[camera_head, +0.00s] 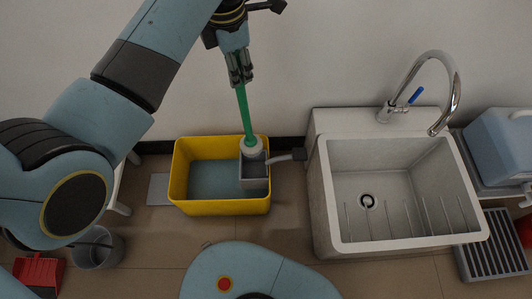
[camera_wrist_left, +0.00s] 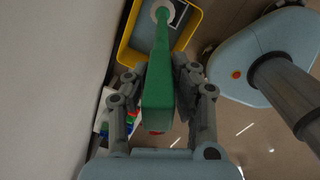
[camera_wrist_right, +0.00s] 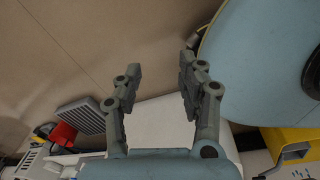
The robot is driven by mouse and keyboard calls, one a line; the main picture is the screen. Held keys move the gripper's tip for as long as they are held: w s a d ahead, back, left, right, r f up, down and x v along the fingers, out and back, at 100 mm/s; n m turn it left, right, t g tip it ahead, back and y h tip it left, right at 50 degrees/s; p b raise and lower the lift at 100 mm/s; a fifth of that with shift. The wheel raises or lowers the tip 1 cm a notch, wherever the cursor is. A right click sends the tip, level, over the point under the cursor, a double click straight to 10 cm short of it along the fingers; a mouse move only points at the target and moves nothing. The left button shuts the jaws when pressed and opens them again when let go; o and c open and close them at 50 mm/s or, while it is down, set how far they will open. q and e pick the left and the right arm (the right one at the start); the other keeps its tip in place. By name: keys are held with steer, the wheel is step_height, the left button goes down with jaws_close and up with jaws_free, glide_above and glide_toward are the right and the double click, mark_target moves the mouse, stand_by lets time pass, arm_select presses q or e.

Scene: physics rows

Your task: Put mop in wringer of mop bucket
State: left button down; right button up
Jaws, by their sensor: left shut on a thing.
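My left gripper (camera_head: 241,68) is shut on the green handle of the mop (camera_head: 244,110), which hangs down nearly upright, slightly tilted. The mop's white head (camera_head: 252,148) is at the top opening of the grey wringer (camera_head: 254,184); I cannot tell how far inside it is. The wringer sits at the right end of the yellow mop bucket (camera_head: 222,208). In the left wrist view the mop handle (camera_wrist_left: 160,85) runs between the fingers toward the bucket (camera_wrist_left: 126,38). My right gripper (camera_wrist_right: 156,80) shows only in its own wrist view, open and empty.
A white sink (camera_head: 330,215) with a tall faucet (camera_head: 455,92) stands right of the bucket. A grey pail (camera_head: 96,250) and a red dustpan (camera_head: 38,272) are at the lower left. A grey grate (camera_head: 492,245) lies at the right. The wall is close behind the bucket.

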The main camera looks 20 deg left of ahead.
arm_select(q)
steer(key=shift+w+d+r, duration=0.35)
steer(key=shift+w+d, duration=0.05)
steer(key=shift+d, duration=0.2)
steer(key=shift+g, duration=0.3)
steer(key=b, duration=0.2)
glide_above(247, 108)
step_height(247, 108, down, 5)
steer(key=shift+f, duration=0.15)
step_height(247, 108, down, 9)
steer(key=b, duration=0.3)
step_height(247, 108, down, 4)
steer(key=shift+b, duration=1.15)
arm_select(e)
step_height(247, 108, down, 6)
steer(key=shift+d+f, duration=0.15)
steer(key=shift+d, duration=0.2)
